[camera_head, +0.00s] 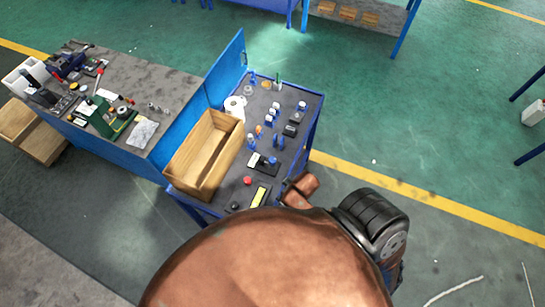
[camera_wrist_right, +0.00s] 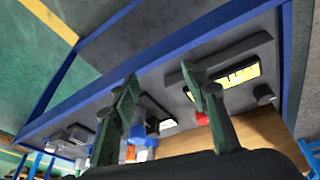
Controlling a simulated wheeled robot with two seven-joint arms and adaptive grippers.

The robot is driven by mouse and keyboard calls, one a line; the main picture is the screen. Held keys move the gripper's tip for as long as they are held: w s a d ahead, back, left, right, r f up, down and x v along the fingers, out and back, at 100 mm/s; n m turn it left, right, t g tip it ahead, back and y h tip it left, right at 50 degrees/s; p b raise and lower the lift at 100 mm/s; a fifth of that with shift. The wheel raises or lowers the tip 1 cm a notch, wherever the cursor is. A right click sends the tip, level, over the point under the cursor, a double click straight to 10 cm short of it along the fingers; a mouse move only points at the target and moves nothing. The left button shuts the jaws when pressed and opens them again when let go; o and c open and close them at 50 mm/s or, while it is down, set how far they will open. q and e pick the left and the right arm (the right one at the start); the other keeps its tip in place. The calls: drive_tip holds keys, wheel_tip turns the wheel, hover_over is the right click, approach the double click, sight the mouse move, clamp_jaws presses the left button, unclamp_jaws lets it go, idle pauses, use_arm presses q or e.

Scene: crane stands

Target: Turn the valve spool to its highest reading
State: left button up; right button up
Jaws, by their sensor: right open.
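I cannot tell for certain which part is the valve spool. A dark plate with a yellow strip (camera_head: 261,194) lies near the front end of the bench, with a small black knob (camera_head: 235,206) beside it. The wrist view also shows the yellow strip (camera_wrist_right: 240,75) and the black knob (camera_wrist_right: 264,94). A black block with a white label (camera_head: 256,160) carries a blue knob (camera_head: 272,161) farther back. My right gripper (camera_wrist_right: 160,80) is open and empty near the bench edge, its fingers apart. In the head view its fingers are hidden. My left gripper is not in view.
A red button (camera_head: 248,180) sits between the block and the yellow strip. A wooden crate (camera_head: 188,181) stands along the bench's left side, before a blue panel (camera_head: 222,74). Several small blue and grey fittings crowd the far half.

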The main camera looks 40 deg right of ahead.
drive_tip(key=w+a+r+n+y, duration=0.2)
drive_tip(key=w+a+r+n, duration=0.1)
drive_tip(key=w+a+n, duration=0.25)
drive_tip(key=w+a+r+n+y, duration=0.1)
drive_tip(key=w+a+r+n, duration=0.2)
drive_tip(key=w+a+n, duration=0.3)
drive_tip(key=r+n+g+h+p, duration=0.1)
drive_tip(key=r+n+g+h, duration=0.2)
drive_tip(key=n, duration=0.4)
hover_over(273, 159)
drive_tip(key=shift+a+f+g, duration=0.4)
drive_tip(key=shift+a+f, duration=0.05)
drive_tip(key=shift+f, duration=0.25)
drive_tip(key=shift+d, duration=0.35)
drive_tip(key=shift+f, duration=0.4)
wheel_tip(273, 159, down, 7)
drive_tip(key=shift+r+p, duration=0.1)
drive_tip(key=shift+p, duration=0.25)
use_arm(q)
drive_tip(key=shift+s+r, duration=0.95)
